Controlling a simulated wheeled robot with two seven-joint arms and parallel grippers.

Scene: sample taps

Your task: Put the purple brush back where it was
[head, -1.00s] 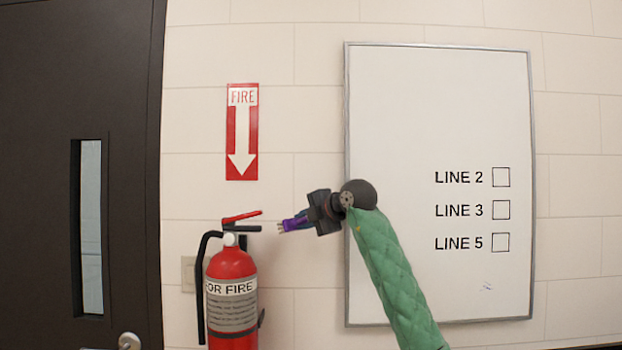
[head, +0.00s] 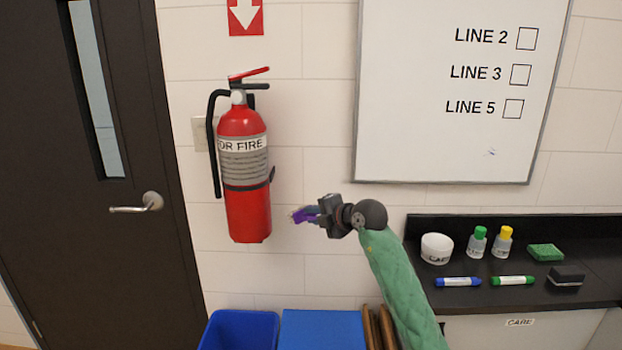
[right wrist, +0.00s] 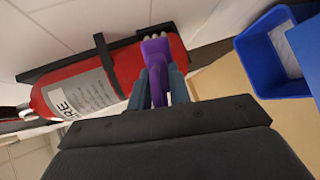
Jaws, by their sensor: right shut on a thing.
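My right gripper (head: 318,214) is shut on the purple brush (head: 301,215) and holds it in the air to the right of the fire extinguisher. In the right wrist view the purple brush (right wrist: 157,70) stands out between the two fingers (right wrist: 160,92), with pale bristles at its far end. Its lower part is hidden by the gripper. My left gripper is not in view.
A red extinguisher (head: 243,190) hangs on the wall. Below are an open blue bin (head: 228,335) and a blue lid or box (head: 322,330). A black counter (head: 440,282) at right holds a white tub (head: 436,248), bottles, markers, a green sponge (head: 545,252) and an eraser (head: 566,275).

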